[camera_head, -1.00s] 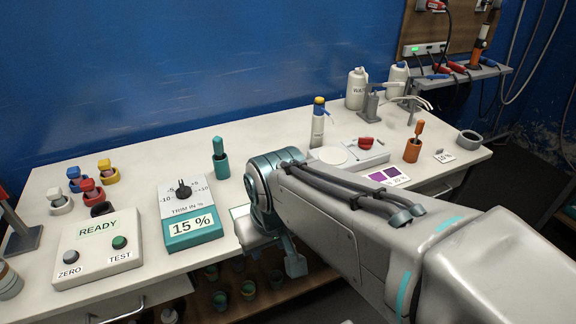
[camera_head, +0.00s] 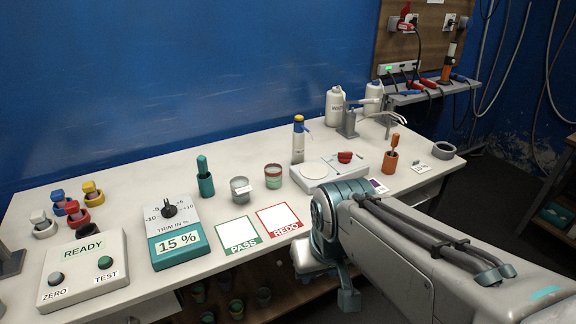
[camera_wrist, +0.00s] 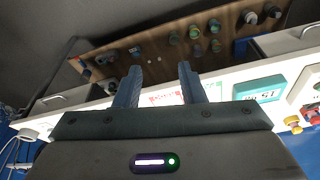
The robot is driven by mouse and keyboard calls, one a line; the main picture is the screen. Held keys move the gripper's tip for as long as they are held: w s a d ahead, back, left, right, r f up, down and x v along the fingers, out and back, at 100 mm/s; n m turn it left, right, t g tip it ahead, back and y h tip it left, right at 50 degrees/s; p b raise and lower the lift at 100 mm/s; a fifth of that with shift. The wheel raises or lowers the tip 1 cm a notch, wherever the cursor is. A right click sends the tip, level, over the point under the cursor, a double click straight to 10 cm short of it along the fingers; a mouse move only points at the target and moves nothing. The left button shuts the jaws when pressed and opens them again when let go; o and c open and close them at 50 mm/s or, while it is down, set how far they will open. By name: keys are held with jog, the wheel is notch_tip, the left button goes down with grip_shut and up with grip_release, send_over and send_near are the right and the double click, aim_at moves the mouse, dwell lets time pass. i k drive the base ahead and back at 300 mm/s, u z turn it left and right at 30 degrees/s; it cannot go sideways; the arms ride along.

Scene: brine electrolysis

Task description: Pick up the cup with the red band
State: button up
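A small cup with a red band near its rim and a greenish lower part (camera_head: 272,177) stands upright on the white bench, left of my arm in the head view. A grey cup with a pale label (camera_head: 240,190) stands just left of it. In the wrist view my gripper (camera_wrist: 158,72) has its two dark blue fingers spread apart with nothing between them. The fingers are over the bench's front edge area, apart from the banded cup. I cannot make out that cup in the wrist view.
A green PASS card (camera_head: 240,236) and a red REDO card (camera_head: 279,221) lie in front of the cups. A trim box (camera_head: 178,240) and teal holder (camera_head: 205,183) are left, a scale (camera_head: 325,177) right. Several cups (camera_head: 236,308) sit on the lower shelf.

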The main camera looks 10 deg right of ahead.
aim_at(273, 177)
jog(key=z, duration=0.05)
jog(key=i, duration=1)
jog(key=u, duration=2.55)
jog(key=k, duration=0.65)
jog(key=z, duration=1.45)
jog(key=i, duration=0.5)
jog(key=z, duration=0.05)
